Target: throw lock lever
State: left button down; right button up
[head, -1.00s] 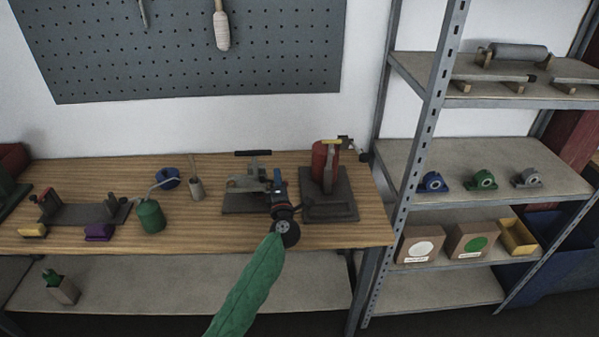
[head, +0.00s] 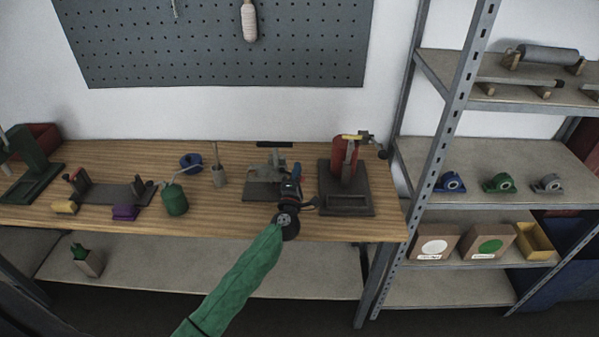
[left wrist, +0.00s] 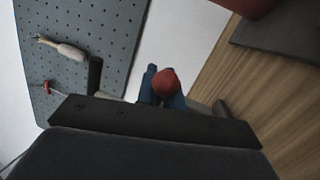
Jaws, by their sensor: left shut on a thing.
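A grey clamp fixture (head: 262,190) with a flat base and a raised mechanism stands on the wooden bench. My left gripper (head: 296,176) is at the right side of this fixture, reaching in from the front over the bench edge. Its blue fingers show in the left wrist view, shut on a round red knob (left wrist: 165,82) that sits between them. The lever below the knob is hidden behind the gripper. My right gripper is in neither view.
Close on the right stands a red cylinder (head: 340,160) on a dark base (head: 345,204). A green oil can (head: 174,200) and a purple block (head: 125,213) are to the left. A metal shelf (head: 480,150) stands beyond the bench's right end. The bench front is mostly clear.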

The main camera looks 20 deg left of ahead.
pick_arm(q)
jog(key=shift+f, duration=0.1)
jog(key=c, duration=1.5)
grip_release()
